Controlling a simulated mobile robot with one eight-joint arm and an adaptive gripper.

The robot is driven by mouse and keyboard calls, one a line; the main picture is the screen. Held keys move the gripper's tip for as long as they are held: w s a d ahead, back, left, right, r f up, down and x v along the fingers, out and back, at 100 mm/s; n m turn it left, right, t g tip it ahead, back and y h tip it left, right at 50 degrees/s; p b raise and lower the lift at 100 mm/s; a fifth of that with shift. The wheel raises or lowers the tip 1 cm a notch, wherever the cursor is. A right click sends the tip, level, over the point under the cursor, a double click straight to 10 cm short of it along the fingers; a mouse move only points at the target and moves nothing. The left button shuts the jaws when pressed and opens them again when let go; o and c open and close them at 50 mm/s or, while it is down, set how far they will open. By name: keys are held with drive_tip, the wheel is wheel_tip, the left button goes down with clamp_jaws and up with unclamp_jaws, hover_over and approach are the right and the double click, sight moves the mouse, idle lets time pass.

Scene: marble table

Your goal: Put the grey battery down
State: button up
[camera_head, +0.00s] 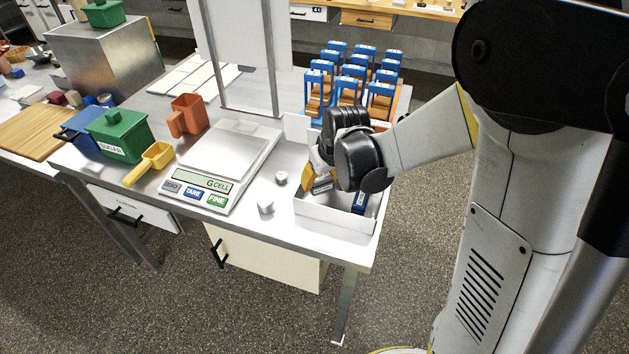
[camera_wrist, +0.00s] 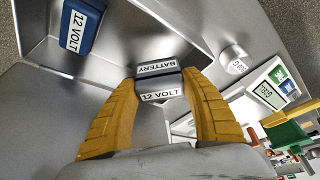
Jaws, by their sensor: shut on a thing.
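The grey battery (camera_wrist: 160,88), labelled "12 VOLT" and "BATTERY", is between the yellow fingers of my gripper (camera_wrist: 158,95), which is shut on it. In the head view the grey battery (camera_head: 322,185) is partly hidden by my gripper (camera_head: 314,180). It appears over the left part of a pale open tray (camera_head: 325,216) at the table's front right corner. I cannot tell whether it touches the tray. A blue battery (camera_head: 360,201) lies in the tray's right part; it also shows at the wrist view's upper left (camera_wrist: 80,28).
A scale (camera_head: 222,158) stands left of the tray, with two small grey weights (camera_head: 266,207) between them. An orange scoop (camera_head: 188,116), yellow scoop (camera_head: 150,164) and green sugar box (camera_head: 118,135) are further left. Several blue-topped items (camera_head: 352,80) stand behind the tray.

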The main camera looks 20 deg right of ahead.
sight(321, 190)
drive_tip(key=shift+w+f, duration=0.15)
drive_tip(key=shift+f, duration=0.05)
drive_tip(key=shift+d+f+b, duration=0.1)
drive_tip(key=shift+f+b, duration=0.85)
drive_tip(key=shift+f, duration=0.9)
drive_tip(key=shift+f, duration=0.25)
drive_tip(key=o, duration=1)
drive_tip(key=shift+r, duration=0.1)
